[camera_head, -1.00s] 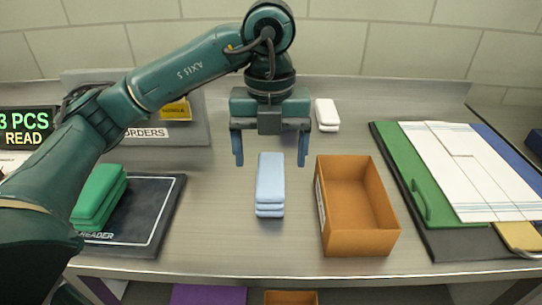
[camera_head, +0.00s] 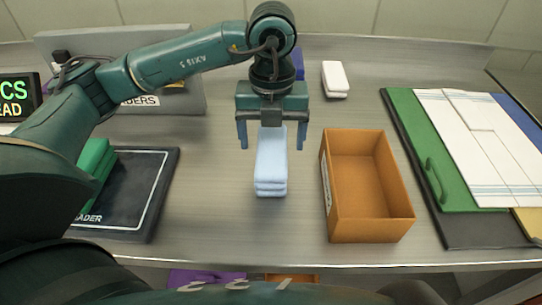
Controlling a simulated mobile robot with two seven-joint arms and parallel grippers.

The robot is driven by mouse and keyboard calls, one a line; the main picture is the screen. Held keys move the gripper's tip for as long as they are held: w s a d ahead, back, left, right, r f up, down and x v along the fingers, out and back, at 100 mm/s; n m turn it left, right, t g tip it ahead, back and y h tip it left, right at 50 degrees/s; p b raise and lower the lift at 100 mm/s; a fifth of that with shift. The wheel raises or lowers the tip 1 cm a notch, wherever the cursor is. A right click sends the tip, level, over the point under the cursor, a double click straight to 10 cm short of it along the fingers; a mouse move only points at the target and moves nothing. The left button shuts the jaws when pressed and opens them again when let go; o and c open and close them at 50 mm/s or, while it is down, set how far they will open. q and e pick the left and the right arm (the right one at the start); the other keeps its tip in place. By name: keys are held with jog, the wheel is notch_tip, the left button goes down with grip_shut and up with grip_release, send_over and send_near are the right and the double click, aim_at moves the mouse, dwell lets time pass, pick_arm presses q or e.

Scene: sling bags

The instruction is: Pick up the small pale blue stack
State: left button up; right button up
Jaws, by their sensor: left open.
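The small pale blue stack (camera_head: 271,165) stands on the steel counter near the middle of the view, with several folded layers showing at its front. My left gripper (camera_head: 272,143) is open. Its two blue fingers point down, one on each side of the stack's far part in the picture. I cannot tell whether the fingers are level with the stack or above it. Nothing is held between them. My right gripper is not in view.
An open, empty-looking orange box (camera_head: 367,190) stands right of the stack. A small white stack (camera_head: 335,79) lies behind it. A green stack (camera_head: 97,168) sits on a dark reader pad (camera_head: 125,200) at left. A green board with white cloth (camera_head: 481,145) fills the right.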

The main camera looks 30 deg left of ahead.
aim_at(271, 147)
pick_arm(q)
notch_tip(271, 147, down, 5)
jog(key=shift+a+f, duration=0.1)
jog(key=shift+a, duration=0.05)
jog(key=shift+c, duration=0.3)
jog(key=c, duration=1.1)
